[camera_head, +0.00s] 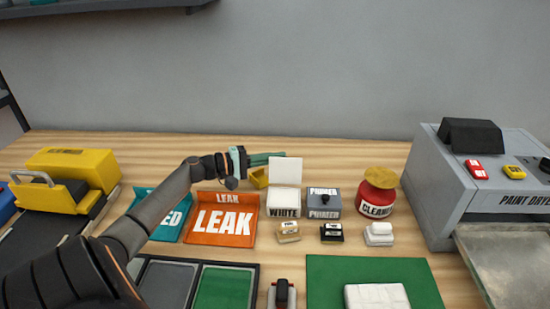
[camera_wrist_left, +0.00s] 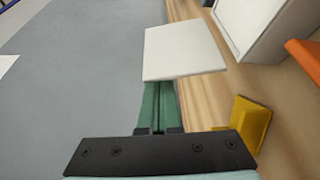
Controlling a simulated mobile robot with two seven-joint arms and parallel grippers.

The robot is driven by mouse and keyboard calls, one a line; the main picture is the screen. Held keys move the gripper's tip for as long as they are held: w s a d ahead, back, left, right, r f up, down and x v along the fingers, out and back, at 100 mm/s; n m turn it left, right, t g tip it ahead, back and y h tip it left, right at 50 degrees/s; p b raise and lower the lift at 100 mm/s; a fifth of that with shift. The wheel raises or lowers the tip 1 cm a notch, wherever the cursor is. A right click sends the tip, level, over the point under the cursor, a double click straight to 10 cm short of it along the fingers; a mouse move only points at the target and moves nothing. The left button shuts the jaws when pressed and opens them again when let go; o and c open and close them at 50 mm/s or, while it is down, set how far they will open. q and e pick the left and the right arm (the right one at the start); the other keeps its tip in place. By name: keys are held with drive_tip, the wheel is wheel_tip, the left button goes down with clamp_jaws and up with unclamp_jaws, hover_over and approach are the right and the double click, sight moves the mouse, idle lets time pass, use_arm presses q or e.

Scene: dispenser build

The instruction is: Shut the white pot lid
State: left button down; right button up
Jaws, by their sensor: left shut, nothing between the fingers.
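The white pot (camera_head: 284,201), marked "WHITE", stands on the wooden table in the head view. Its white lid (camera_head: 286,170) stands raised, upright at the pot's back edge. My left gripper (camera_head: 276,159) is shut and empty, with its green fingers reaching behind the raised lid from the left. In the left wrist view the lid (camera_wrist_left: 184,50) lies just beyond the tips of the green fingers (camera_wrist_left: 159,108), and the white pot (camera_wrist_left: 248,24) is at the upper right. Whether the fingers touch the lid I cannot tell. My right gripper is not in view.
A grey pot marked "PRIMER" (camera_head: 324,205) stands right of the white pot, then a red "CLEANER" jar (camera_head: 375,195). A small yellow piece (camera_head: 259,178) sits left of the lid. The orange "LEAK" bin (camera_head: 224,219) is nearby. Small blocks lie in front.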

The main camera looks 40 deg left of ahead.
sight(286, 159)
use_arm(q)
drive_tip(key=shift+s, duration=0.1)
drive_tip(key=shift+s+d+r+p, duration=0.65)
drive_tip(key=shift+s+r, duration=0.05)
drive_tip(key=shift+s+d+r+p, duration=0.2)
drive_tip(key=shift+s+d+p, duration=0.35)
drive_tip(key=shift+s+p, duration=0.1)
drive_tip(key=shift+s+d+f+p, duration=0.2)
drive_tip(key=shift+s+d+p, duration=0.25)
drive_tip(key=shift+s+d, duration=0.55)
drive_tip(key=shift+s+d+f, duration=0.4)
drive_tip(key=shift+s+d, duration=0.05)
drive_tip(key=shift+s, duration=0.3)
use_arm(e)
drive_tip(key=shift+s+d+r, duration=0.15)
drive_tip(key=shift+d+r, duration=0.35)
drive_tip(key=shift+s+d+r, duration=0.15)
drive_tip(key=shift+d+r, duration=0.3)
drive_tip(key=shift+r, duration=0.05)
use_arm(q)
drive_tip(key=shift+s+d+f, duration=0.1)
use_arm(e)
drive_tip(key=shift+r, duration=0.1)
